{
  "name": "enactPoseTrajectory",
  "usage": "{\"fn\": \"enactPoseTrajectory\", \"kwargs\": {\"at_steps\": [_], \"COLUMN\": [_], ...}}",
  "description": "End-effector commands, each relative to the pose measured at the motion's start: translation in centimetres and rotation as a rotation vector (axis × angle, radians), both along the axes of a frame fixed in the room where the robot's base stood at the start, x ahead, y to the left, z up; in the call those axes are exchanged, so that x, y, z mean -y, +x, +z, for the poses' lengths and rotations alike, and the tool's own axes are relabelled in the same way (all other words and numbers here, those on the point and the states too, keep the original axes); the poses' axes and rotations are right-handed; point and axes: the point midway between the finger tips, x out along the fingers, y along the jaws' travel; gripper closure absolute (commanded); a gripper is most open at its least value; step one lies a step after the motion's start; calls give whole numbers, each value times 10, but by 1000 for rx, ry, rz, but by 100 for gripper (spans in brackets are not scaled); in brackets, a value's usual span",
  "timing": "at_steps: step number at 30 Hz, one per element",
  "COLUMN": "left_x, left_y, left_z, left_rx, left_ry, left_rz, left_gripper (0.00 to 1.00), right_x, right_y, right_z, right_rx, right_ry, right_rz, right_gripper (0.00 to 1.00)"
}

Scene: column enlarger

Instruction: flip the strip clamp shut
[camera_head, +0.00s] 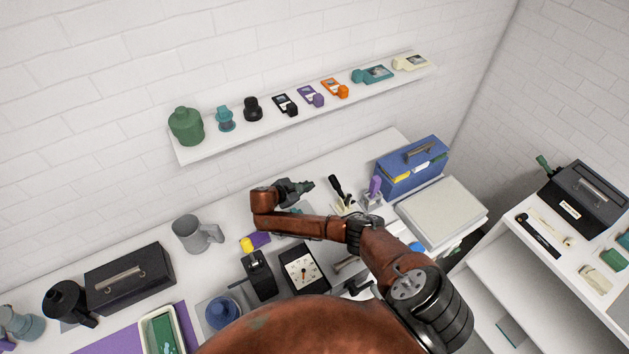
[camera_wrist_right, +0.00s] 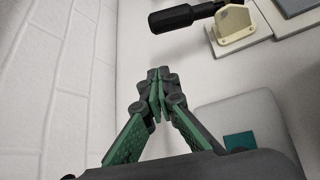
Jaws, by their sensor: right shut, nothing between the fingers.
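A black-handled lever on a cream bracket, which looks like the strip clamp, stands on the bench in the head view (camera_head: 337,188). Its handle slants up, leaning to the left. In the right wrist view, the black handle (camera_wrist_right: 185,18) and cream bracket (camera_wrist_right: 234,27) show at the top. My right gripper (camera_head: 307,186) is left of the handle in the head view, apart from it. In the right wrist view its green fingers (camera_wrist_right: 158,84) meet at the tips, empty, below the handle. My left gripper is not in view.
A grey block with a teal patch (camera_wrist_right: 240,142) lies beside my right gripper in the wrist view. A purple-topped holder (camera_head: 374,190) and blue toolbox (camera_head: 411,168) stand right of the lever. A shelf (camera_head: 200,152) with several items hangs behind. A grey mug (camera_head: 190,235) stands left.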

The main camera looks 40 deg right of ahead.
Motion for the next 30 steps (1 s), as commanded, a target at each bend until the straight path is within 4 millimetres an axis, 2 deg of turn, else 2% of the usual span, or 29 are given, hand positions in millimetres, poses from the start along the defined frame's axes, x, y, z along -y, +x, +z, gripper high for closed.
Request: {"fn": "enactPoseTrajectory", "kwargs": {"at_steps": [2, 5, 22, 24, 30], "left_x": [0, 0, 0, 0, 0], "left_y": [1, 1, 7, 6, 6], "left_z": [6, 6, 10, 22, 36], "left_rx": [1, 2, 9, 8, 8], "left_ry": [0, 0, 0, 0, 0], "left_rz": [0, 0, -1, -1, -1], "left_gripper": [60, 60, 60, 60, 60], "right_x": [-9, -8, 72, 72, 77], "right_y": [-14, -20, -8, -11, -19], "right_z": [-4, -11, -65, -51, -34], "right_rx": [-23, -32, -31, -29, -30], "right_ry": [12, 16, 13, 17, 15], "right_rz": [-36, -53, -51, -48, -48], "right_gripper": [100, 100, 100, 100, 100]}}
